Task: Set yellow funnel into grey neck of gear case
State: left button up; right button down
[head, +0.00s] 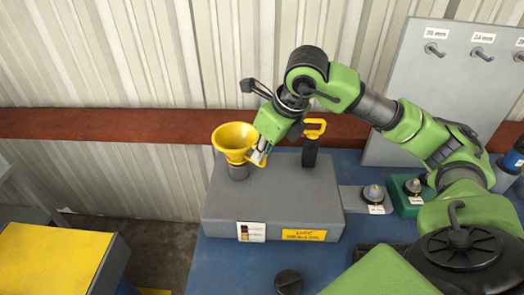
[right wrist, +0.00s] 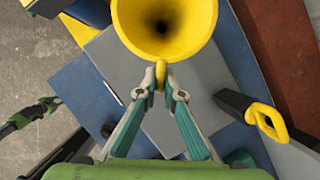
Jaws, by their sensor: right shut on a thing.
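The yellow funnel (head: 234,137) is upright, its wide mouth facing up. My right gripper (head: 260,155) is shut on the funnel's side handle; the right wrist view shows both fingertips (right wrist: 160,78) pinching it below the yellow cone (right wrist: 165,22). The grey neck (head: 238,173) rises from the left rear of the grey gear case (head: 272,205), directly beneath the funnel in the head view. The funnel's spout is hidden, so I cannot tell whether it is inside the neck. Part of what looks like my left gripper (right wrist: 32,115) shows small at the left of the right wrist view; its jaws are unclear.
A black dipstick-like piece with a yellow handle (head: 315,128) stands on the case right of my gripper. A black cap (head: 289,281) lies on the blue bench in front. Grey and green blocks with knobs (head: 413,186) stand right; a pegboard (head: 440,80) stands behind.

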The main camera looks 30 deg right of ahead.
jog(key=shift+f+b, duration=0.6)
jog(key=shift+f, duration=0.2)
jog(key=c, duration=2.1)
grip_release()
jog(key=v, duration=1.2)
